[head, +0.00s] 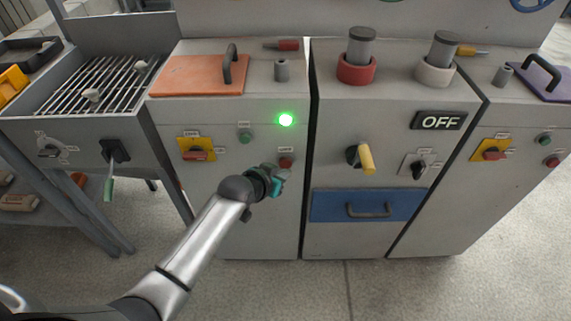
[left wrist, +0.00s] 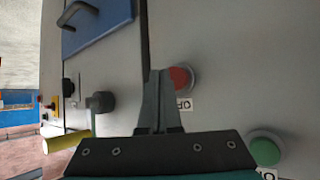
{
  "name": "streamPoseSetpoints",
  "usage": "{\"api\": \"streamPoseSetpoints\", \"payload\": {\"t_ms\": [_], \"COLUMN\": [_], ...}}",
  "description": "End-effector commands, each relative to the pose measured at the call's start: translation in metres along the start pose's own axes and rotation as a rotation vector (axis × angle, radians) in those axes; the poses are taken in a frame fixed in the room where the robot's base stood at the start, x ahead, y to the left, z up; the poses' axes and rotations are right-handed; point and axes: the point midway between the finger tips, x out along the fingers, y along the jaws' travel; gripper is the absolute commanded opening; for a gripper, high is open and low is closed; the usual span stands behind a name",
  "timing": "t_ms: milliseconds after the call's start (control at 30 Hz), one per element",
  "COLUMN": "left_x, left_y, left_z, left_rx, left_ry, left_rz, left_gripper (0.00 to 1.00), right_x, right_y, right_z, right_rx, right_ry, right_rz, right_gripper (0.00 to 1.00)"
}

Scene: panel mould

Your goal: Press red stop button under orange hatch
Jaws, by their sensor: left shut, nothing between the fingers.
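The orange hatch (head: 200,76) with a dark handle lies closed on top of the left-middle grey cabinet. The red stop button (head: 286,163) is on that cabinet's front, below the lit green lamp. In the left wrist view the red button (left wrist: 181,78) shows just right of my fingertips, partly covered by them, with a small label beside it. My left gripper (head: 284,173) is shut and empty, right in front of the button; its fingers also show in the left wrist view (left wrist: 158,74). I cannot tell whether they touch the button. My right gripper is not in view.
A green button (head: 245,137) and a red-handled switch on a yellow plate (head: 196,149) share the panel. To the right are a yellow-handled knob (head: 363,159), an OFF display (head: 438,121) and a blue drawer (head: 353,205). A grill (head: 100,84) stands left.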

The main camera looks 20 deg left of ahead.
Motion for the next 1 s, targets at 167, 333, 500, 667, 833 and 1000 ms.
{"api": "streamPoseSetpoints", "payload": {"t_ms": [167,333,500,667,833,1000], "left_x": [0.0000,0.0000,0.0000,0.0000,0.0000,0.0001], "left_y": [0.0001,0.0001,0.0001,0.0001,0.0001,0.0000], "left_z": [0.0001,0.0001,0.0001,0.0000,0.0000,-0.0001], "left_rx": [0.000,0.000,0.000,0.000,0.000,0.000], "left_ry": [0.000,0.000,0.000,0.000,0.000,0.000], "left_rz": [0.000,0.000,0.000,0.000,0.000,0.000], "left_gripper": [0.00,0.00,0.00,0.00,0.00,0.00], "right_x": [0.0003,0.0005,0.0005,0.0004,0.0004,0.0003], "right_y": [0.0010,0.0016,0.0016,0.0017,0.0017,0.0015], "right_z": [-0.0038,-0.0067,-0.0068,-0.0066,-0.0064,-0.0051], "right_rx": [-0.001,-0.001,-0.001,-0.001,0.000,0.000], "right_ry": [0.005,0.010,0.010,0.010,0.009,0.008], "right_rz": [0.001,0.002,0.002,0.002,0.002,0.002], "right_gripper": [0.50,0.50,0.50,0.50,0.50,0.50]}}
